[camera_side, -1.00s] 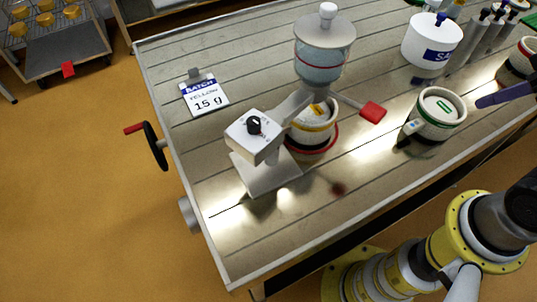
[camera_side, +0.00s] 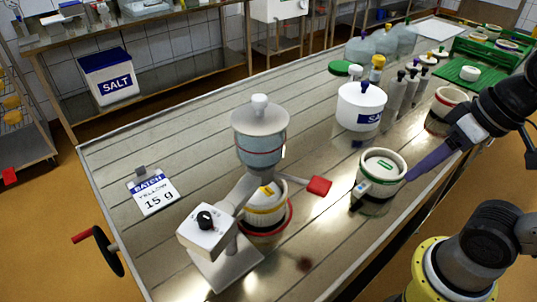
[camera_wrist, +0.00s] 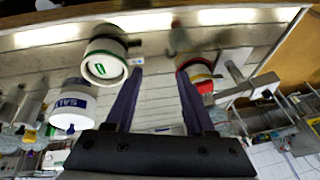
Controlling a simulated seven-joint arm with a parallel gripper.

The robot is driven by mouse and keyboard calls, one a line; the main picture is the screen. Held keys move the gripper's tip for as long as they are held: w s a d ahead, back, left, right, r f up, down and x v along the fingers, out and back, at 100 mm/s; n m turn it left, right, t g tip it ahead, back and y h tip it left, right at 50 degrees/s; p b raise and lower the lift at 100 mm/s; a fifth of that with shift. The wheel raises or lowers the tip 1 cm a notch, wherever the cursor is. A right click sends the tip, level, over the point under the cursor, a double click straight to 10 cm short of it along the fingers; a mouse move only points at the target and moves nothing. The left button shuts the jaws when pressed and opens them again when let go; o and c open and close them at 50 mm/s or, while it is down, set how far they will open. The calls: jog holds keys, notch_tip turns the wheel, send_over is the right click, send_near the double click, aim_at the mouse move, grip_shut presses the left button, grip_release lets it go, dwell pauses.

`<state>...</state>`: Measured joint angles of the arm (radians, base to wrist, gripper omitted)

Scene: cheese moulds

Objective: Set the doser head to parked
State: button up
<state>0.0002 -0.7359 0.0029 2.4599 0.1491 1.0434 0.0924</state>
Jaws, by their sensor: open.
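The doser stands on the slatted table in the side view. It has a white base box with a black knob (camera_side: 206,219), a grey arm (camera_side: 236,197), and a clear hopper head (camera_side: 259,138) with a white lid knob. A red-tipped lever (camera_side: 319,186) sticks out to the right of the head. The head is above a yellow-banded mould (camera_side: 264,207) with a red ring. My gripper (camera_side: 408,177) is at the right, its purple finger near the green-banded mould and apart from the doser. In the wrist view my gripper (camera_wrist: 160,70) is open and empty.
The green-banded mould (camera_side: 382,169) stands between my gripper and the doser. A white salt tub (camera_side: 361,106) and several grey cylinders are behind it. A batch card (camera_side: 152,192) reading yellow, 15 g lies at left. A red-handled wheel (camera_side: 107,252) is on the table's left side.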

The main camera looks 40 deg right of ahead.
jog(key=w+a+r+m+g+y, duration=0.2)
jog(key=a+m+g+y, duration=0.25)
jog(key=a, duration=0.25)
jog(key=w+a+r+m+g+y, duration=0.1)
jog(key=w+r+m+g+y, duration=0.1)
jog(key=w+m+y, duration=0.55)
jog(key=w+d+f+m+t+y, duration=0.35)
jog(key=w+d, duration=0.25)
jog(key=w, duration=0.6)
jog(key=w+d+f+m+t, duration=0.35)
jog(key=d+f, duration=0.25)
jog(key=f, duration=0.2)
jog(key=shift+g+y, duration=0.25)
jog(key=x, duration=1.3)
jog(key=shift+s+a+r, duration=0.15)
jog(key=shift+s+a, duration=0.1)
jog(key=shift+s, duration=0.05)
grip_shut()
